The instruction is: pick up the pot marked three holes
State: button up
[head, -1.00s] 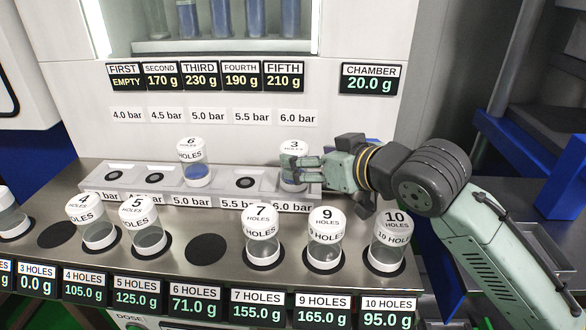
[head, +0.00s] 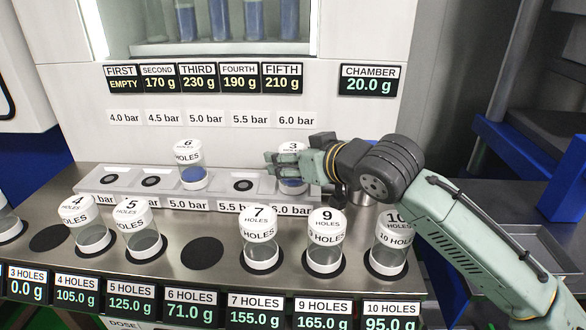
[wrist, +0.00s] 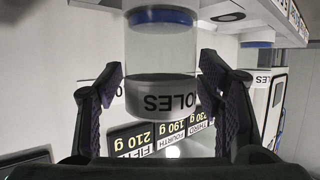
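The pot marked three holes (head: 292,148) stands upright in the 6.0 bar socket at the right end of the grey rack, with a white lid and something blue low inside. My gripper (head: 279,162) reaches it from the right, its fingers partly covering the pot. In the wrist view the picture is upside down. There the clear pot body (wrist: 160,50) stands between the open fingers of my gripper (wrist: 158,80), with a small gap visible on each side. The pot's number is hidden in that view.
The six holes pot (head: 190,165) stands in the rack's 5.0 bar socket. In the front row, the seven holes (head: 260,238), nine holes (head: 325,240) and ten holes pots (head: 390,245) stand close below my arm. The six holes place (head: 203,252) is empty.

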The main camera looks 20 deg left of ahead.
jog(key=c, duration=1.2)
jog(key=shift+o, duration=0.2)
jog(key=shift+r, duration=0.1)
notch_tip(320, 180, up, 18)
jog(key=b, duration=0.1)
